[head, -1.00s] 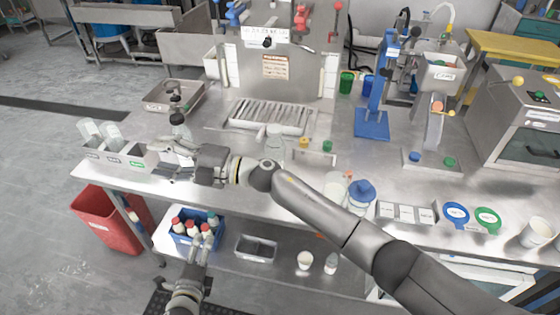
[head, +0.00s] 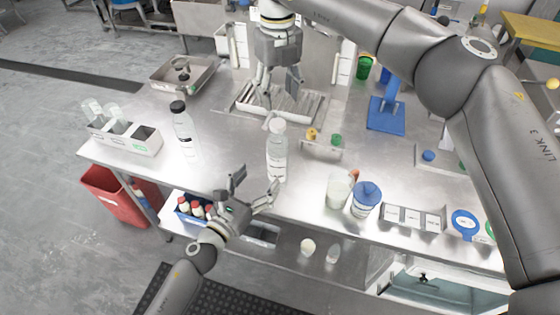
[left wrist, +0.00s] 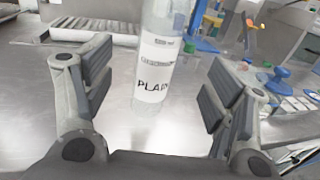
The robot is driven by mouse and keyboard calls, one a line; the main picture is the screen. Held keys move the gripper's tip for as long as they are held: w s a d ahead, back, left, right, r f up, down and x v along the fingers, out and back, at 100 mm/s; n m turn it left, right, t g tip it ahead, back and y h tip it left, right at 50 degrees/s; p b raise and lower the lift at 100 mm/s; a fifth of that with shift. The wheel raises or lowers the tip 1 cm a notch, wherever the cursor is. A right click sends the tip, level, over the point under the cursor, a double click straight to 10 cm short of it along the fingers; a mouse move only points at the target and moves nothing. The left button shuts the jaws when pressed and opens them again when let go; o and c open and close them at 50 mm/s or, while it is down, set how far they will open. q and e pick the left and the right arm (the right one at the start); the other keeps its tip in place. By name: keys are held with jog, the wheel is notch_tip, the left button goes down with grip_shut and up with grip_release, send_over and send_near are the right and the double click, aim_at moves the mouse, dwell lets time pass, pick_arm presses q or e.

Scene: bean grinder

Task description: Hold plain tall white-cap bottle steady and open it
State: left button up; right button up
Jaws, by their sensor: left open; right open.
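The plain tall white-cap bottle (head: 277,155) stands upright on the steel bench, its white cap (head: 277,125) facing up. In the left wrist view the bottle (left wrist: 155,60) shows a label reading "PLAI…", with the rest out of sight, and sits ahead between the open fingers, apart from them. My left gripper (head: 255,190) is open at the bench's front edge, in front and to the left of the bottle. My right gripper (head: 267,90) is open, pointing down above and just behind the cap, and empty. Whether a fingertip touches the cap cannot be told.
A black-cap bottle (head: 184,135) stands to the left. A white bin with clear bottles (head: 130,140) is farther left. A cup (head: 338,190) and blue-lid jar (head: 366,200) stand at right. A small rack (head: 322,147) and blue stand (head: 386,115) are behind.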

aim_at(273, 161)
pick_arm(q)
jog(key=x, duration=1)
pick_arm(e)
jog(key=shift+a, duration=0.1)
